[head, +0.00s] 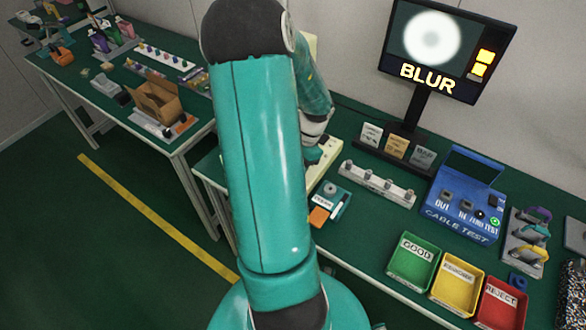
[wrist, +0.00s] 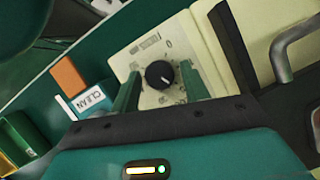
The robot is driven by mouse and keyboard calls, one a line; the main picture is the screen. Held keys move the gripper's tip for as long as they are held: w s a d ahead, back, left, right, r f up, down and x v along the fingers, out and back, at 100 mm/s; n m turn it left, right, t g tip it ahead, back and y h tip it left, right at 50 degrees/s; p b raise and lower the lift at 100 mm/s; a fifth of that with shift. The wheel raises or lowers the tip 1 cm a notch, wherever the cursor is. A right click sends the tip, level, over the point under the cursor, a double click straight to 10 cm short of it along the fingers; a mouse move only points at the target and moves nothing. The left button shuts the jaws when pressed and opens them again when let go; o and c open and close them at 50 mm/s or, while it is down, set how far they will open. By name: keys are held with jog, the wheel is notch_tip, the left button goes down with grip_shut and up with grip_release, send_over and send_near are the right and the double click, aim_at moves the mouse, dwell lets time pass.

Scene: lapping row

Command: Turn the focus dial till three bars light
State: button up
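The focus dial (wrist: 160,74) is a round black knob with a pale pointer mark, on a cream panel (wrist: 150,48) with printed markings. My gripper (wrist: 159,72) is open, with one green finger on each side of the dial and gaps visible between fingers and knob. I cannot tell how deep the fingertips reach. In the head view my arm hides the dial and most of the gripper. The monitor (head: 437,88) shows a blurred white ring, the word BLUR, and two lit yellow bars (head: 482,63).
A CLEAN-labelled box (wrist: 90,100) and an orange block (wrist: 68,76) lie left of the panel. A metal handle (wrist: 292,40) stands at right. A white rail (head: 376,186), a blue cable tester (head: 459,212) and green (head: 400,268), yellow (head: 447,299) and red (head: 490,314) bins occupy the bench.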

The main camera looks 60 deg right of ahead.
jog(key=shift+o, duration=0.4)
jog(key=v, duration=1.3)
jog(key=shift+r, duration=0.4)
jog(key=shift+d, duration=0.1)
